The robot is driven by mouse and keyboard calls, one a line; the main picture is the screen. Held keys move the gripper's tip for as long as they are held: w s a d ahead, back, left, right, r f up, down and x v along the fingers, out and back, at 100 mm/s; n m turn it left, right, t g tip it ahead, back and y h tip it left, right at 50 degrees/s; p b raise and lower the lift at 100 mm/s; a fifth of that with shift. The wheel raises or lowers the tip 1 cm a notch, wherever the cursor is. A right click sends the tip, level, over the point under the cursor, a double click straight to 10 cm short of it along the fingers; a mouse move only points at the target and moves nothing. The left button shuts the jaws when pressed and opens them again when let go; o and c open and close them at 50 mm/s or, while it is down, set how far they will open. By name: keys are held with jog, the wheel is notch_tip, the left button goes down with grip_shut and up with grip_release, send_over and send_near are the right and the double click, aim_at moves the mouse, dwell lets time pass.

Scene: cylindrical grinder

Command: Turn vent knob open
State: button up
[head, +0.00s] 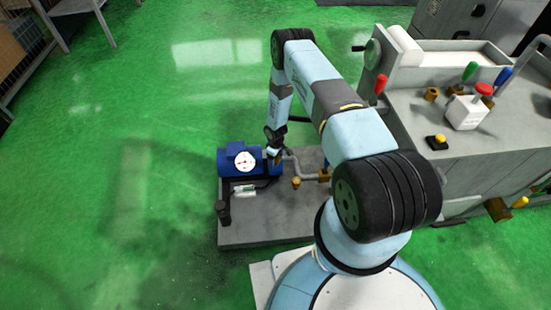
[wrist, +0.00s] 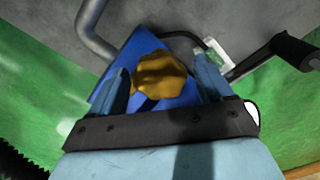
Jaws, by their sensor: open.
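The vent knob (wrist: 160,76), a brass-coloured lobed knob, shows in the wrist view in front of a blue surface. My gripper (wrist: 160,66) is open, with one finger on each side of the knob.
The blue unit has a white round gauge (head: 244,161) and sits on a grey base plate (head: 260,234). A bent grey pipe (head: 304,174) and a brass fitting (head: 296,183) are close on the right. A black lever (head: 223,210) stands at the front left. The grinder (head: 470,150) is at right.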

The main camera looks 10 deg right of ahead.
jog(key=shift+r, duration=0.1)
notch_tip(320, 180, up, 14)
jog(key=shift+f, duration=0.25)
dwell(0.4)
